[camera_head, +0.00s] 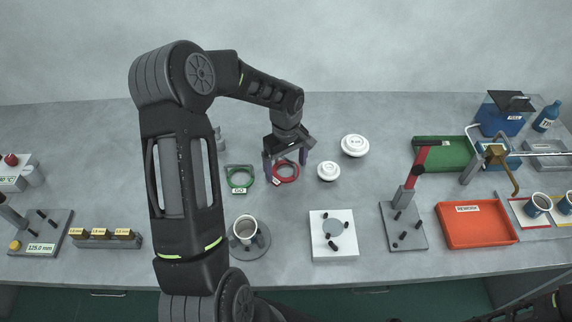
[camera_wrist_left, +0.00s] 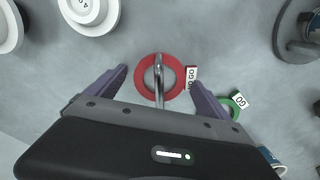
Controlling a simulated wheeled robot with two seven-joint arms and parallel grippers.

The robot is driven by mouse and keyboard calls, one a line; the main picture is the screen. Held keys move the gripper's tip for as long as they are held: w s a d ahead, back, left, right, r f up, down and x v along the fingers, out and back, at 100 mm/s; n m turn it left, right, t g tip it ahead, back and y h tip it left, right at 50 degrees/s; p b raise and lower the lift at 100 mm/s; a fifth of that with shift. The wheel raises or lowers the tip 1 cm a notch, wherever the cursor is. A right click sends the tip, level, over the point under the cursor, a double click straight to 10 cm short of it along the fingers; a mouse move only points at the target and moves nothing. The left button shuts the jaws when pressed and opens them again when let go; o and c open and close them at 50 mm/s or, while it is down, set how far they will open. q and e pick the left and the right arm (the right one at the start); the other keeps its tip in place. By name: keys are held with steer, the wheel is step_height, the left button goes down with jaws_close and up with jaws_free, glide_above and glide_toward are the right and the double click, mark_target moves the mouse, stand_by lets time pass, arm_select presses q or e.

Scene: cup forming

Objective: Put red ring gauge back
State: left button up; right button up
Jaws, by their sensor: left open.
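The red ring gauge (camera_head: 289,180) lies on the grey table, its NO GO tag facing the front in the head view. In the left wrist view the red ring gauge (camera_wrist_left: 142,80) lies flat between the purple fingers, with a metal handle across it. My left gripper (camera_head: 285,162) is open above the ring, one finger on each side; contact cannot be made out. The green ring gauge (camera_head: 239,185) with a GO tag lies just left of it in the head view, and also shows at the right in the wrist view (camera_wrist_left: 227,104). My right gripper is not in view.
Two white lidded discs (camera_head: 354,146) stand right of the ring. A cup (camera_head: 245,228) on a round base and a white block (camera_head: 334,247) with pegs stand in front. A red REWORK tray (camera_head: 476,240) is at the right. The table behind the ring is clear.

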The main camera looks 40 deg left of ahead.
mark_target(286, 158)
arm_select(q)
step_height(286, 158, up, 12)
steer(key=shift+r+b, duration=0.1)
steer(key=shift+b, duration=0.75)
